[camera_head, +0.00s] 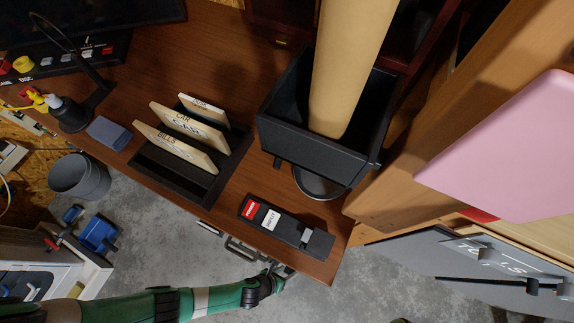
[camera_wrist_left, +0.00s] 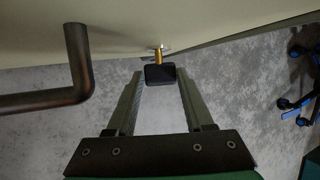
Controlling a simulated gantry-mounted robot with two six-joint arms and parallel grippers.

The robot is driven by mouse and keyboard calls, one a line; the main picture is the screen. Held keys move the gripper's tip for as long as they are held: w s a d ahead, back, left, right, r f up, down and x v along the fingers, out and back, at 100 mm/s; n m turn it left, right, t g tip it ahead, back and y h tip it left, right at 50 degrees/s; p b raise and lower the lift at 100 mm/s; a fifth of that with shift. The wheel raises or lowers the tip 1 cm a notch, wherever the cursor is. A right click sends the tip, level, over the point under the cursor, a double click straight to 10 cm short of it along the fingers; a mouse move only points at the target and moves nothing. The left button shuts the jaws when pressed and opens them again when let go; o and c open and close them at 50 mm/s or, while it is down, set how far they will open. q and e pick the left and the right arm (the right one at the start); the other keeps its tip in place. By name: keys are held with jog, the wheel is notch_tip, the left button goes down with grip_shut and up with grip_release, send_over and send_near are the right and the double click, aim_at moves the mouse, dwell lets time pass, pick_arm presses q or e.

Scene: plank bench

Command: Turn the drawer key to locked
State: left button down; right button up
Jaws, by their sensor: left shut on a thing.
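In the left wrist view the drawer key has a black head (camera_wrist_left: 160,74) and a brass shaft (camera_wrist_left: 158,55) that runs into the drawer front (camera_wrist_left: 210,25). My left gripper (camera_wrist_left: 160,78) is shut on the key's head, with one finger on each side of it. In the head view my left gripper (camera_head: 277,272) is at the front edge of the bench (camera_head: 325,267), beside the drawer handle. The key itself is too small or hidden to make out there. My right gripper is not in view.
A dark bar handle (camera_wrist_left: 75,70) sticks out left of the key; it shows in the head view (camera_head: 242,250). On the bench are a black device with red and white labels (camera_head: 290,226), a divider rack (camera_head: 175,172) and a black bin (camera_head: 310,135). Open floor lies below.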

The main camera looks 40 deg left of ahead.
pick_arm(q)
jog(key=shift+s+a+f+h+p, duration=0.15)
jog(key=shift+a+f+h+p, duration=0.15)
jog(key=shift+h+p, duration=0.3)
jog(key=shift+a+f+n+t+h, duration=0.15)
jog(key=shift+n+t+h, duration=0.15)
jog(key=shift+h, duration=0.1)
jog(key=shift+d+r+h, duration=0.2)
jog(key=shift+h, duration=0.2)
jog(key=c, duration=0.7)
grip_release()
jog(key=o, duration=0.4)
jog(key=shift+a, duration=0.15)
jog(key=shift+r+p, duration=0.1)
jog(key=shift+p, duration=0.2)
